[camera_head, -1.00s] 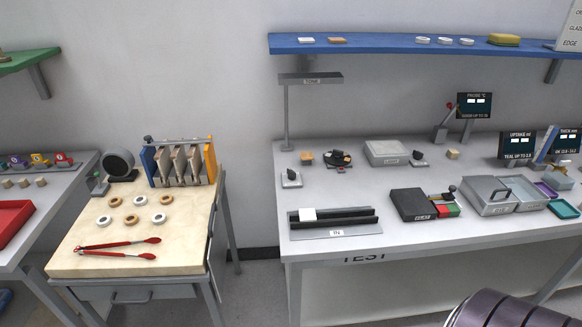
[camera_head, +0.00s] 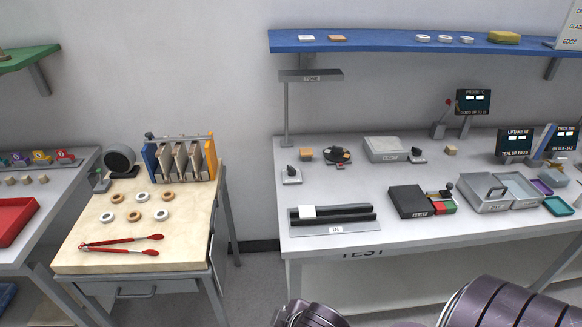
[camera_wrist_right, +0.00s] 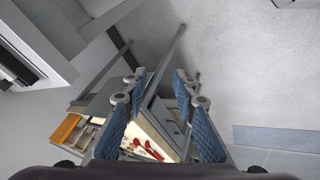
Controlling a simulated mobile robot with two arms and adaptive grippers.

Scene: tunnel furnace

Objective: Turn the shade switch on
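A small switch with a dark lever on a pale base (camera_head: 291,176) stands at the left end of the test bench, near the foot of the lamp post. A similar small dark-knobbed switch (camera_head: 416,155) stands further back, beside a grey box. Their labels are too small to read, so I cannot tell which is the shade switch. A hood marked TONE (camera_head: 311,75) hangs above the bench's left end. My right gripper (camera_wrist_right: 160,88) is open and empty in the wrist view, its blue-padded fingers apart, away from both switches. My left gripper is not in view.
The test bench (camera_head: 330,255) holds a black rail block (camera_head: 333,219), a black box (camera_head: 408,201) and a lidded grey box (camera_head: 485,194). A blue shelf (camera_head: 380,44) overhangs the back. A side table (camera_head: 90,263) with red tongs (camera_head: 120,244) stands left, across a floor gap.

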